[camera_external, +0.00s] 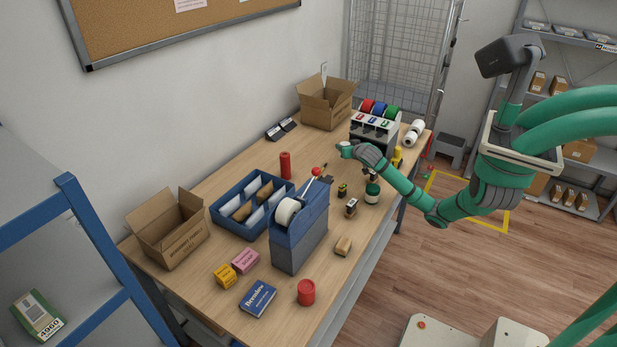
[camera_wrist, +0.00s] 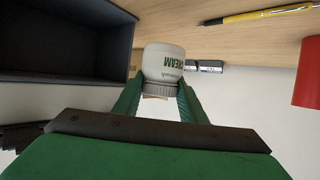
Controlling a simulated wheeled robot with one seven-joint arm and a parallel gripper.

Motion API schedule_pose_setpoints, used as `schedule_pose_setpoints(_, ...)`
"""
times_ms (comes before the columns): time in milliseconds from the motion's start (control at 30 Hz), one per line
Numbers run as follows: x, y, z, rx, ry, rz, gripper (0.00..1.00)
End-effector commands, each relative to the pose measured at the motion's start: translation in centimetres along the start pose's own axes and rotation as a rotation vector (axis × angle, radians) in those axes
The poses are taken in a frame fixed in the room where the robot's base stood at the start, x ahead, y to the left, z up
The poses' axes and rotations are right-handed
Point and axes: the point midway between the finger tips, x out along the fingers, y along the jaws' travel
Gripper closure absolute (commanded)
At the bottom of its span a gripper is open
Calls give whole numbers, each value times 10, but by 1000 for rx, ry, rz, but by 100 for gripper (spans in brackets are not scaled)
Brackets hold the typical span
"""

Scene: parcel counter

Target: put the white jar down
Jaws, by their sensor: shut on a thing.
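The white jar (camera_wrist: 164,62) shows in the wrist view with green lettering and a grey ribbed lid. The picture looks turned over, with the wooden table (camera_wrist: 180,18) at the top and the jar's base toward it. My gripper (camera_wrist: 158,92) is shut on the jar near its lid, one green finger on each side. I cannot tell whether the base touches the table. In the external view my gripper (camera_external: 345,149) is low over the table (camera_external: 232,160), in front of the tape rack; the jar cannot be made out there.
A dark box-like thing (camera_wrist: 65,38) stands close on the wrist view's left. A yellow pen (camera_wrist: 268,13) and a red cylinder (camera_wrist: 308,72) are at right. In the external view, the tape rack (camera_external: 371,127), blue divided bin (camera_external: 233,229) and tall blue-grey dispenser (camera_external: 300,238) stand around.

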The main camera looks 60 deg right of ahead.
Motion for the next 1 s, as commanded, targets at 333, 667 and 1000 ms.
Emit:
schedule_pose_setpoints(333,60,0,-27,-5,4,2,91)
schedule_pose_setpoints(667,100,0,-17,-2,-1,0,91)
schedule_pose_setpoints(1000,113,0,14,-3,-1,1,91)
